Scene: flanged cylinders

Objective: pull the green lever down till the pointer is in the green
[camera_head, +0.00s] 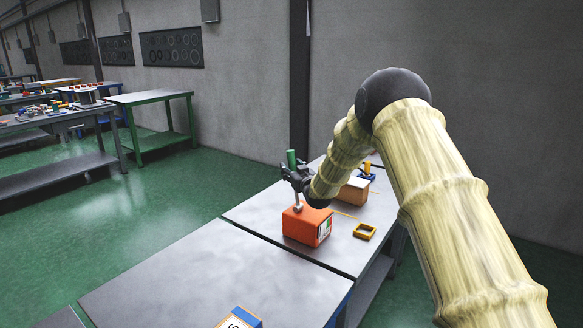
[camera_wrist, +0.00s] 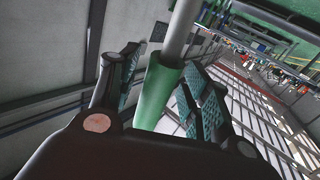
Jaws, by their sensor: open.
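The green lever (camera_head: 291,158) stands nearly upright on an orange box (camera_head: 297,227) on the table. Its metal rod rises from a round pivot on the box. A small dial plate (camera_head: 324,229) with a green part is on the box's right face; its pointer is too small to make out. My gripper (camera_head: 294,174) is at the lever, just below the top of the green grip. In the wrist view the green grip (camera_wrist: 157,92) lies between the two spread fingers of my gripper (camera_wrist: 163,72), with a gap visible on the left side.
Behind the orange box are a wooden block (camera_head: 353,191) and a blue and yellow item (camera_head: 367,172). A blue-edged box (camera_head: 240,318) sits on the near table (camera_head: 190,290), which is otherwise clear.

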